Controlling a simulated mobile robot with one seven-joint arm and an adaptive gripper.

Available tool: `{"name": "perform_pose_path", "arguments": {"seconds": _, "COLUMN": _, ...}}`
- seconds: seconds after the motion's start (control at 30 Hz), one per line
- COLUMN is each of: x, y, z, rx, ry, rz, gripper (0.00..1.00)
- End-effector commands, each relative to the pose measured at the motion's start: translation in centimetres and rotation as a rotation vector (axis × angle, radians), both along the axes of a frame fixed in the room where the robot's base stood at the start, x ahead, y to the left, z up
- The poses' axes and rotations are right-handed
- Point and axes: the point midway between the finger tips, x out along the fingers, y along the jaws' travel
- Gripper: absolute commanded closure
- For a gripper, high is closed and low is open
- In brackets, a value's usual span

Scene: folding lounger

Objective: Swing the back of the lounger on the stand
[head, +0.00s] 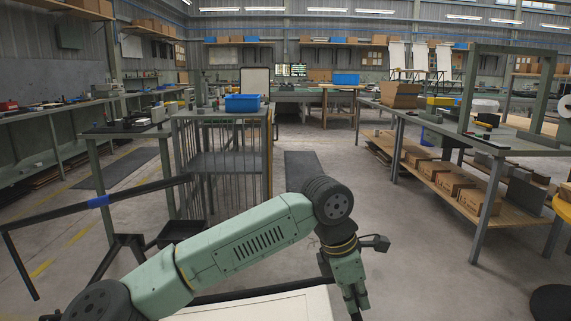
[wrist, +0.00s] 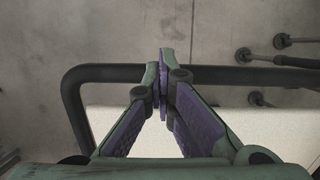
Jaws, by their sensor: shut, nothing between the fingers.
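A cream panel (head: 265,307) with a dark tube along its far edge shows at the bottom of the head view, partly hidden by my arm; it looks like part of the lounger. In the wrist view, a black tube (wrist: 105,73) bends round a corner beside the cream panel (wrist: 270,128). My gripper (head: 357,316) points down near the panel's right end in the head view. In the wrist view my gripper (wrist: 162,75) is shut, its tips overlapping the tube in the picture, with nothing between them. Whether they touch the tube is unclear. I cannot pick out the stand surely.
A dark tubular frame with a blue band (head: 97,201) stands at the left. A barred metal table (head: 222,160) with a blue bin (head: 243,103) is behind my arm. A workbench (head: 500,146) with boxes below stands right. Concrete floor (head: 425,265) is clear between.

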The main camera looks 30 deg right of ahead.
Motion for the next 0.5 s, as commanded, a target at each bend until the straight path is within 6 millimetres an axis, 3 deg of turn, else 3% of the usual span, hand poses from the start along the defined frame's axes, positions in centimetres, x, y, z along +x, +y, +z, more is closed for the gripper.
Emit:
{"name": "perform_pose_path", "arguments": {"seconds": 0.03, "x": -0.8, "y": -0.3, "z": -2.0, "rx": 0.017, "ry": 0.017, "rz": -0.017, "gripper": 1.00}}
{"name": "perform_pose_path", "arguments": {"seconds": 0.17, "x": -0.8, "y": -0.3, "z": -1.6, "rx": 0.015, "ry": 0.015, "rz": -0.018, "gripper": 1.00}}
{"name": "perform_pose_path", "arguments": {"seconds": 0.33, "x": -0.9, "y": -0.4, "z": 1.0, "rx": 0.007, "ry": 0.009, "rz": -0.015, "gripper": 1.00}}
{"name": "perform_pose_path", "arguments": {"seconds": 0.5, "x": -0.9, "y": -0.4, "z": 5.4, "rx": -0.010, "ry": -0.007, "rz": -0.006, "gripper": 1.00}}
